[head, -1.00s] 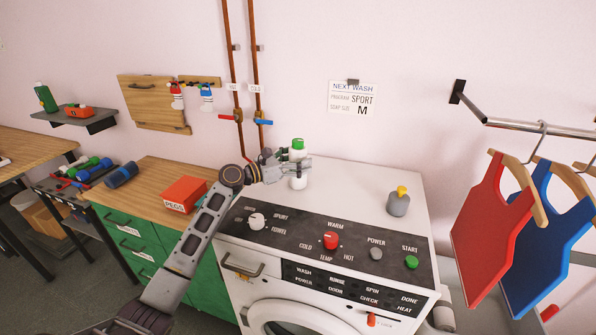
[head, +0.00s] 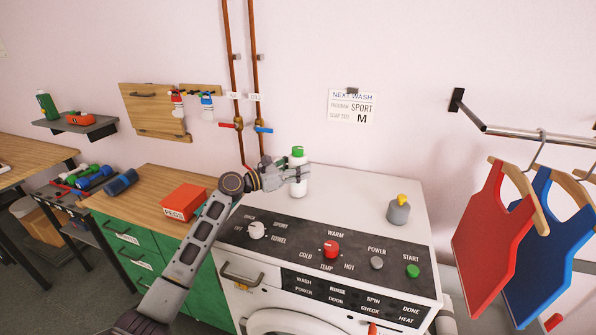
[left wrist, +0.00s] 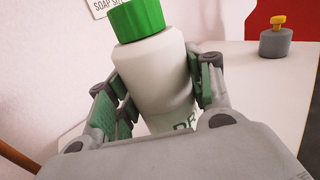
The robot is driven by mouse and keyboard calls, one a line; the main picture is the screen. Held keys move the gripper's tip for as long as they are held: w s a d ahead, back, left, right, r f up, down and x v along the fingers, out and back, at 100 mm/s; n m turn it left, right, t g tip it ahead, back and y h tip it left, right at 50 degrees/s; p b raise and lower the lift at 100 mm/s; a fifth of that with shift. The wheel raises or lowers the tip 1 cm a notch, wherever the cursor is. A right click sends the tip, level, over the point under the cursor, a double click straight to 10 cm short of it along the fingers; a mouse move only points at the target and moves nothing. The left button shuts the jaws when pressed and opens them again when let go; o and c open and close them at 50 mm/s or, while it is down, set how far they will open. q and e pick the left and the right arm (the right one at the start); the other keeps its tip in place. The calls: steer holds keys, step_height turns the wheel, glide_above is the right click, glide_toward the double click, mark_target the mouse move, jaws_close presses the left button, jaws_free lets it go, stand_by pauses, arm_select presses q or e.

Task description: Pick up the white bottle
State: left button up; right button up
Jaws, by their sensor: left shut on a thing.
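The white bottle (head: 299,187) with a green cap stands upright in the head view, over the back left part of the washing machine's top (head: 345,195). It also fills the middle of the left wrist view (left wrist: 158,75), slightly tilted in that picture. My left gripper (head: 296,174) is shut on the bottle, with a finger on each side of its body in the left wrist view. The bottle's lower part is partly hidden by the gripper there. I cannot tell whether its base touches the machine. My right gripper is not in view.
A grey container with a yellow top (head: 398,210) stands on the machine's right side. An orange pegs box (head: 184,202) sits on the wooden counter to the left. Pipes with red and blue valves (head: 263,130) run up the wall behind. Red and blue vests (head: 492,240) hang at right.

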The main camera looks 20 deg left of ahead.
mark_target(294, 151)
arm_select(q)
steer(key=shift+s+r, duration=0.15)
steer(key=shift+r, duration=0.5)
step_height(294, 151, up, 6)
steer(key=shift+f, duration=0.1)
steer(key=shift+s+f, duration=0.1)
steer(key=shift+s, duration=0.4)
steer(key=shift+s+a, duration=0.1)
steer(key=shift+s, duration=0.75)
steer(key=s+b, duration=0.1)
steer(key=s, duration=1.6)
steer(key=shift+a, duration=0.25)
